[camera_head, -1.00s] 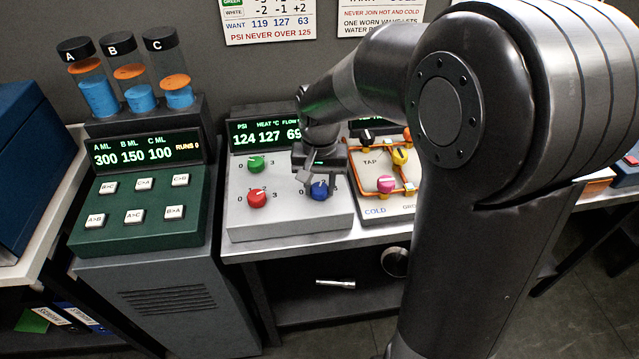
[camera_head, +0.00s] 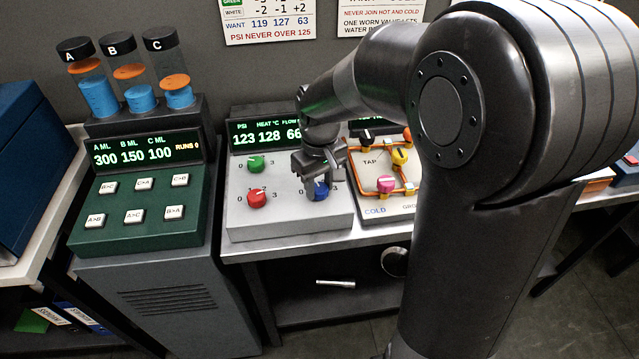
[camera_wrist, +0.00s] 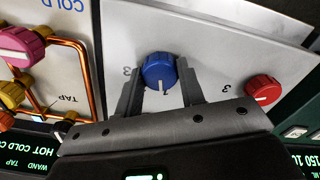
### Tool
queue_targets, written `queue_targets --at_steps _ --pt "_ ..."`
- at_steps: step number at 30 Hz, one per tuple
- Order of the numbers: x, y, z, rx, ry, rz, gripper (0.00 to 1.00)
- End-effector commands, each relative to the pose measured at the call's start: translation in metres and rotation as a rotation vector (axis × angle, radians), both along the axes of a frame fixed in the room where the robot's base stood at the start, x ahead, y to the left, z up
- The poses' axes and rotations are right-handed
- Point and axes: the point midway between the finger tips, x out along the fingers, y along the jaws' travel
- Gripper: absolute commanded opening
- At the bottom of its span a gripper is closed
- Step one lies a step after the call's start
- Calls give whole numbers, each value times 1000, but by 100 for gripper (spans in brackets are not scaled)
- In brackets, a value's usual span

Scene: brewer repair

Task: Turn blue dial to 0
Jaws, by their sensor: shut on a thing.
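The blue dial (camera_head: 321,189) is at the lower right of the grey control box (camera_head: 275,220), partly hidden by my gripper in the head view. My gripper (camera_head: 318,190) is down over it from behind. In the wrist view the blue dial (camera_wrist: 159,72) sits between the two fingers of my gripper (camera_wrist: 160,85), which are shut on it. The dial's white pointer line faces the gripper's palm, near a printed mark that looks like a 1 or 2. A 3 shows left of the dial. The box's display (camera_head: 266,133) reads PSI 123, HEAT 128 and flow about 66.
A red dial (camera_head: 257,198) and a green dial (camera_head: 255,163) are on the same box. A pipe panel (camera_head: 370,208) with pink and yellow knobs stands close on the right. A green button box (camera_head: 135,215) is on the left.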

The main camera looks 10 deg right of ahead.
Motion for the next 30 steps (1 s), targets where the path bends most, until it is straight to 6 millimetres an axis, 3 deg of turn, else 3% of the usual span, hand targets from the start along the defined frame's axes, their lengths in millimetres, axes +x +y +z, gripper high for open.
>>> queue_targets --at_steps 18,30 --pt "1 0 1 0 -2 576 13" --pt "1 0 1 -1 -3 838 13"
